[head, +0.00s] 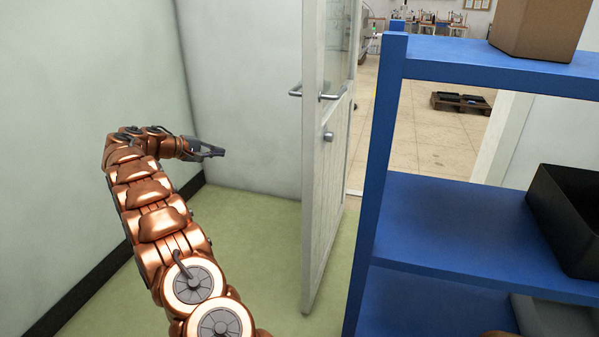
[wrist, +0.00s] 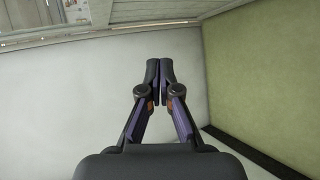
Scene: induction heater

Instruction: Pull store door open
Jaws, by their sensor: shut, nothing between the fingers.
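The store door (head: 325,180) is white with a window in its upper part. In the head view it stands swung open into the room, seen nearly edge-on. Lever handles (head: 333,96) show on both sides of its edge, with a round lock (head: 328,136) below. My gripper (head: 222,152) is to the left of the door, apart from it and lower than the handle. In the wrist view my gripper (wrist: 159,65) is shut and empty, in front of a pale wall. A strip of the white panelled door (wrist: 120,22) crosses the top of that view.
A blue shelf unit (head: 388,130) stands right of the door, with a cardboard box (head: 540,28) and black bin (head: 570,215). Pale walls (head: 240,90) are behind and left of my arm. Green floor (head: 262,235) is clear left of the door. A pallet (head: 460,103) lies beyond the doorway.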

